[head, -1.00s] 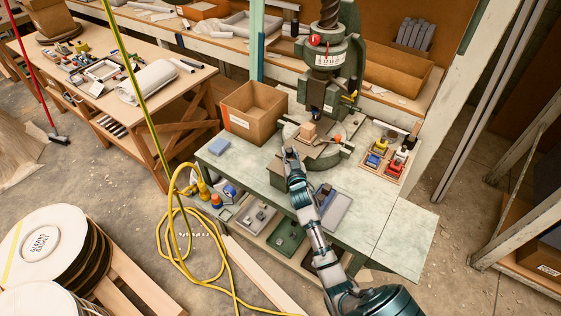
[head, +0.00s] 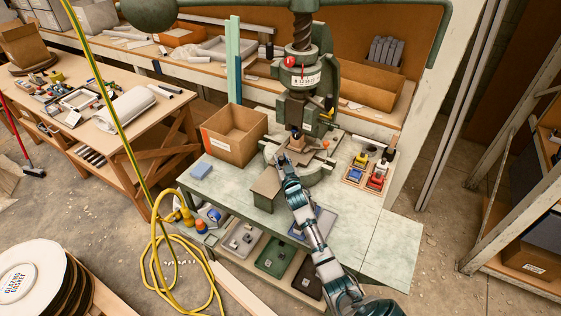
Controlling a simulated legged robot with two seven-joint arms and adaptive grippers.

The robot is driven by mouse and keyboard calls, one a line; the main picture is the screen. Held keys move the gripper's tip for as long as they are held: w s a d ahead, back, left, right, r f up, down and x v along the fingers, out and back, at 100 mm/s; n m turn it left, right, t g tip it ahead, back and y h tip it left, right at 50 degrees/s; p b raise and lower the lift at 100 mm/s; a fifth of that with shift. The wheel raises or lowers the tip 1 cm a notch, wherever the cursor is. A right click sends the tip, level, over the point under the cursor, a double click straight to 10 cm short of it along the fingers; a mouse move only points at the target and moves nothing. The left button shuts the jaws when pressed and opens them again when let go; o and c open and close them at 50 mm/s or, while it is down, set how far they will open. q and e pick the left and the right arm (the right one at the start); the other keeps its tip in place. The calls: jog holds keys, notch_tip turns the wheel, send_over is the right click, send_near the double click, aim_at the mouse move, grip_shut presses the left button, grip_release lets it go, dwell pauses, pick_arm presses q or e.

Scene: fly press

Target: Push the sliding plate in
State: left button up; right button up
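The green fly press (head: 302,75) stands at the back of the pale green workbench, its screw and ram above its base. The sliding plate (head: 302,158) lies on the press base and carries a small tan block (head: 296,144), which appears under the ram. My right gripper (head: 281,160) is at the front left edge of the plate, close to it or touching; I cannot tell which. Its fingers are too small to tell open from shut. My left gripper is not in view.
A wooden tray (head: 369,172) of coloured items lies to the right. The bench's right front (head: 375,240) is clear. A yellow hose (head: 165,262) coils on the floor.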

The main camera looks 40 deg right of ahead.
jog(key=shift+o, duration=1.4)
jog(key=shift+d, duration=0.15)
jog(key=shift+w+d+f, duration=0.1)
jog(key=shift+d+f, duration=0.1)
jog(key=v, duration=1.2)
jog(key=shift+f, duration=0.15)
